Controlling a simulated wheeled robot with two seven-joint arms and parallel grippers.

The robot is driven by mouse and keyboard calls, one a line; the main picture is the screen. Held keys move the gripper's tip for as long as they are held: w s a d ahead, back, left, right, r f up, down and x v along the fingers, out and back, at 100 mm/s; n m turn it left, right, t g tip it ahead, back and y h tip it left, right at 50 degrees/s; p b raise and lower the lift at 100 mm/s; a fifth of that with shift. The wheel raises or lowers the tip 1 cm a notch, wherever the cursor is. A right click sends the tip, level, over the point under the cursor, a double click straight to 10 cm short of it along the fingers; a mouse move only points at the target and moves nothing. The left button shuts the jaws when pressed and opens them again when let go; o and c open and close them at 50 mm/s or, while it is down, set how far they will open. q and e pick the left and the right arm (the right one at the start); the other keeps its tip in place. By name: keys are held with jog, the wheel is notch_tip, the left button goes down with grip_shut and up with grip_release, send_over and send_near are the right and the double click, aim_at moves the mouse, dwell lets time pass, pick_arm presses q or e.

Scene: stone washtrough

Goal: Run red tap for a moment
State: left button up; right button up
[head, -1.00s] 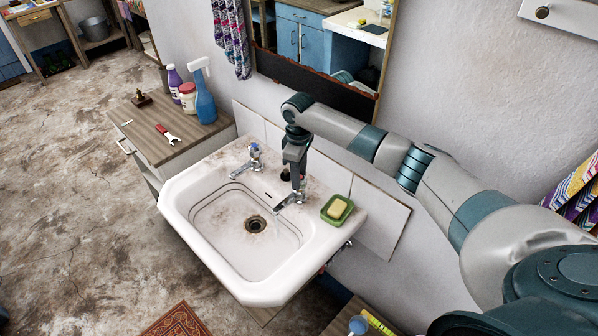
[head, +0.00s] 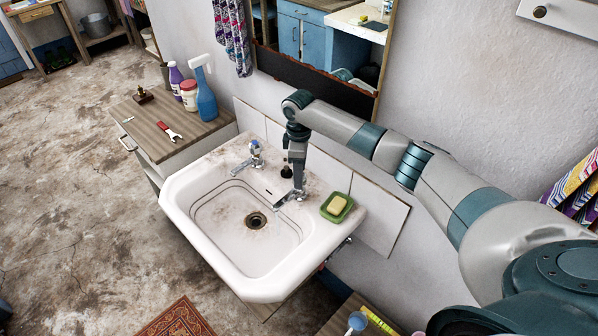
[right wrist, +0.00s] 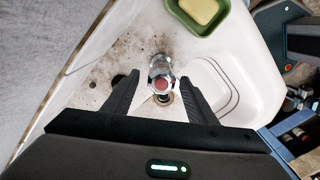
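The red tap (head: 290,197) is a chrome tap at the right of the white sink's back ledge. In the right wrist view its red-capped handle (right wrist: 161,84) sits between my fingers, with a gap on each side. My right gripper (right wrist: 160,80) is open and pointing down over this handle. In the head view the right gripper (head: 297,172) hides most of the handle, and only the spout shows clearly. My left gripper is not in view.
A blue-capped tap (head: 255,156) stands left on the ledge of the sink (head: 181,213). A green soap dish (head: 336,208) with yellow soap sits close to the right of the red tap. A spray bottle (head: 205,95) and other bottles stand on the cabinet at left. A mirror hangs behind.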

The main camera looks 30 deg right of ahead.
dwell(0.3)
jog(key=shift+m, duration=0.3)
